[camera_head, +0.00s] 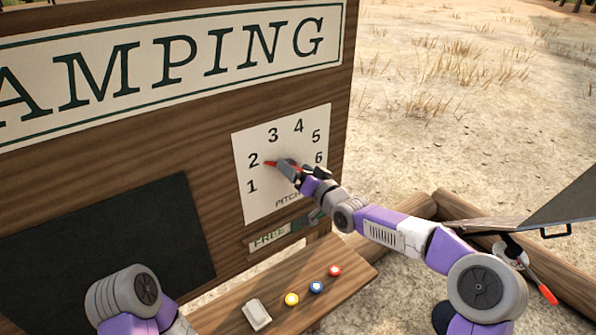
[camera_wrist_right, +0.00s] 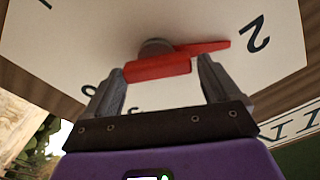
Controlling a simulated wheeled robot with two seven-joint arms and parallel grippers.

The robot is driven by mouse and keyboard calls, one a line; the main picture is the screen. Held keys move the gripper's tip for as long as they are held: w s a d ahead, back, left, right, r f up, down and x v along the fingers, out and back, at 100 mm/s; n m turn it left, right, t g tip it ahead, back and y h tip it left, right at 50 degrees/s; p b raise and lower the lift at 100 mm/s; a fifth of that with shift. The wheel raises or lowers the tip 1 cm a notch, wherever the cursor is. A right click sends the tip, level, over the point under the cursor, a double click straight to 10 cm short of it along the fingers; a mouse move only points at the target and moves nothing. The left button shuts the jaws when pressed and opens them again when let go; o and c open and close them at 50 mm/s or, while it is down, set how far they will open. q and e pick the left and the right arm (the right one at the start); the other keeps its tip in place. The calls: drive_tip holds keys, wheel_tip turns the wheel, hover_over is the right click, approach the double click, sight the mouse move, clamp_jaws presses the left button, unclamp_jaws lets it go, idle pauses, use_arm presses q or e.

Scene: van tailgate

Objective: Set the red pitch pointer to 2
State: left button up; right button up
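The white pitch dial (camera_head: 248,196) is fixed to the brown board and carries the numbers 1 to 6. Its red pointer (camera_head: 271,163) points left at the 2, the tip just short of the numeral. In the right wrist view the red pointer (camera_wrist_right: 205,47) also aims toward the 2, and its thick red grip bar lies between my fingertips. My right gripper (camera_head: 296,173) is at the dial's centre and partly hides the knob. Its fingers (camera_wrist_right: 160,70) stand wide apart with a gap to the bar, at least on the right. My left gripper is out of view.
A wooden shelf (camera_head: 345,283) below the dial holds a red, a blue and a yellow button and a pale switch block (camera_head: 256,314). A FREE sign (camera_head: 268,239) sits under the dial. A dark panel (camera_head: 110,245) is at left. Logs and dry ground lie right.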

drive_tip(key=shift+o, duration=0.7)
drive_tip(key=shift+f, duration=0.1)
drive_tip(key=b+v, duration=0.1)
drive_tip(key=v, duration=0.6)
drive_tip(key=shift+s+b, duration=0.2)
drive_tip(key=shift+b, duration=0.15)
drive_tip(key=shift+d, duration=0.1)
